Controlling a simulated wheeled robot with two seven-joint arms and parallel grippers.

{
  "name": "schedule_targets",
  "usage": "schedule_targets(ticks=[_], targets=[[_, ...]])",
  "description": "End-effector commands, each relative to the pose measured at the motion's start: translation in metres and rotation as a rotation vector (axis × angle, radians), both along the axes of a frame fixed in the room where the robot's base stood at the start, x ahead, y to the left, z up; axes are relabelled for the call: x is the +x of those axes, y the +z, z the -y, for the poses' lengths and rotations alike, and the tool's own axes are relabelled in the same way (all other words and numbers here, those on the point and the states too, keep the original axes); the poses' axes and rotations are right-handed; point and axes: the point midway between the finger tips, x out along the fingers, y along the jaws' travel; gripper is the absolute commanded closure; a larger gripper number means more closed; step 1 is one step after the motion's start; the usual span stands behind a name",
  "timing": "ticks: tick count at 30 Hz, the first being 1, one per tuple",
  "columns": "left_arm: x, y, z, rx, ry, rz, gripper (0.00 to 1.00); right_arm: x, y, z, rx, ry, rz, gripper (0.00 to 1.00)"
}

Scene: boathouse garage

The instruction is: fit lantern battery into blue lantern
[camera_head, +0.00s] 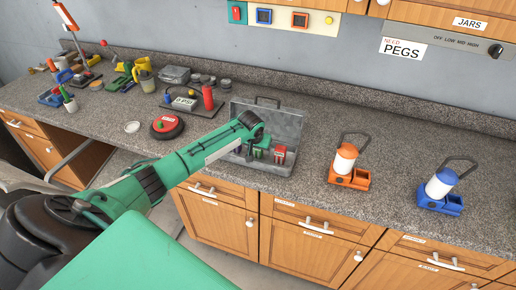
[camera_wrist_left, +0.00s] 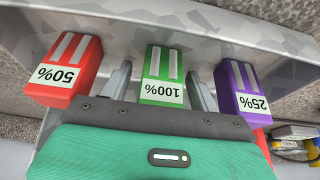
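The blue lantern (camera_head: 440,190) stands upright on the counter at the right, with a white globe and an open blue base. A grey toolbox (camera_head: 286,118) with its lid up holds a red battery marked 50% (camera_wrist_left: 67,71), a green one marked 100% (camera_wrist_left: 162,77) and a purple one marked 25% (camera_wrist_left: 241,89). The red (camera_head: 280,155) and green (camera_head: 258,153) ones also show in the head view. My left gripper (camera_wrist_left: 159,84) is open in the toolbox, one finger on each side of the green battery, with gaps. My right gripper is out of view.
An orange lantern (camera_head: 346,166) stands between the toolbox and the blue lantern. A red round reel (camera_head: 167,126) and a tray with a red cylinder (camera_head: 208,97) lie left of the toolbox. The counter between the two lanterns is clear.

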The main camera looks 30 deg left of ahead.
Motion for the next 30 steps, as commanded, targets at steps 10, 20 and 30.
schedule_targets(ticks=[10, 20, 30], targets=[[-0.005, 0.012, 0.001, 0.0, -0.001, 0.001, 0.38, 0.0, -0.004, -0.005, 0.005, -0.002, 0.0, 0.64], [-0.027, 0.068, 0.006, 0.001, -0.001, 0.004, 0.38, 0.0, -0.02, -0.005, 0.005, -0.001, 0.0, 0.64], [-0.048, 0.119, 0.012, -0.001, 0.0, 0.001, 0.38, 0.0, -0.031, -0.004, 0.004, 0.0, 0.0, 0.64]])
